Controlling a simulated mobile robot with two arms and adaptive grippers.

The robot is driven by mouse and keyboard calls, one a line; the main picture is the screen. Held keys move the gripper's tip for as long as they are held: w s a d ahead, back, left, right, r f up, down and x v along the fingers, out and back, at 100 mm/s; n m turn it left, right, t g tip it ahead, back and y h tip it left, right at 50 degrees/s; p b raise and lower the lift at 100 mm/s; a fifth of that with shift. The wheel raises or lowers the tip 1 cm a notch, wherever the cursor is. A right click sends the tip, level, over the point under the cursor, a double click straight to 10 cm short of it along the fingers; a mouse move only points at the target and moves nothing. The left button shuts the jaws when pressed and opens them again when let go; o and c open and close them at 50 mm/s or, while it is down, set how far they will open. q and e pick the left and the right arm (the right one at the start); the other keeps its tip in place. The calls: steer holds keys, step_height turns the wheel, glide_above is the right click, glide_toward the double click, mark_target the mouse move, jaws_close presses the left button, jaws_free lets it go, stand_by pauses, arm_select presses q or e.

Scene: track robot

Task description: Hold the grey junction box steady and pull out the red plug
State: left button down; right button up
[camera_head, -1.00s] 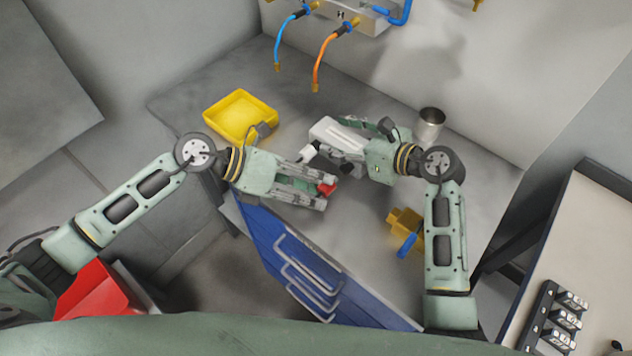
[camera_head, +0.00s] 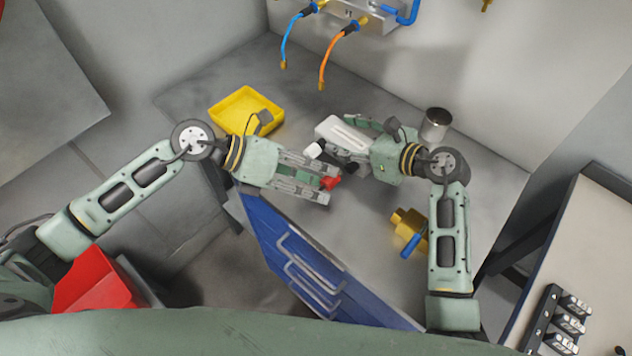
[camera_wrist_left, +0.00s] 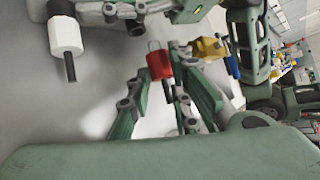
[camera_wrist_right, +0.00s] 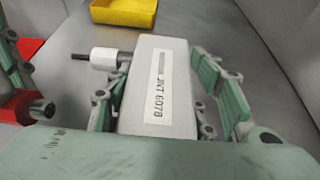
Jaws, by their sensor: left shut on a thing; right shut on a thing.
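The grey junction box (camera_head: 343,132) is a pale block with a label, lying on the grey worktop. In the right wrist view the box (camera_wrist_right: 160,90) sits between the fingers of my right gripper (camera_wrist_right: 160,105), which is shut on it. A white fitting (camera_wrist_right: 103,58) with a dark rod sticks out from its left side. My left gripper (camera_head: 322,183) is shut on the red plug (camera_head: 331,183). The plug (camera_wrist_left: 160,66) shows a metallic end in the left wrist view. It appears apart from the box, with a gap between them.
A yellow tray (camera_head: 245,126) lies behind my left gripper. A metal cup (camera_head: 435,124) stands at the back right. A brass fitting with a blue handle (camera_head: 409,230) lies right of the plug. Blue and orange hoses (camera_head: 337,60) hang at the back. A blue drawer front (camera_head: 300,265) is below.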

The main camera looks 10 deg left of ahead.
arm_select(q)
steer(key=shift+r, duration=2.6)
arm_select(e)
steer(key=shift+f, duration=0.1)
steer(key=o, duration=1.4)
steer(key=shift+c, duration=0.2)
steer(key=v, duration=1.2)
arm_select(q)
steer(key=shift+r, duration=0.1)
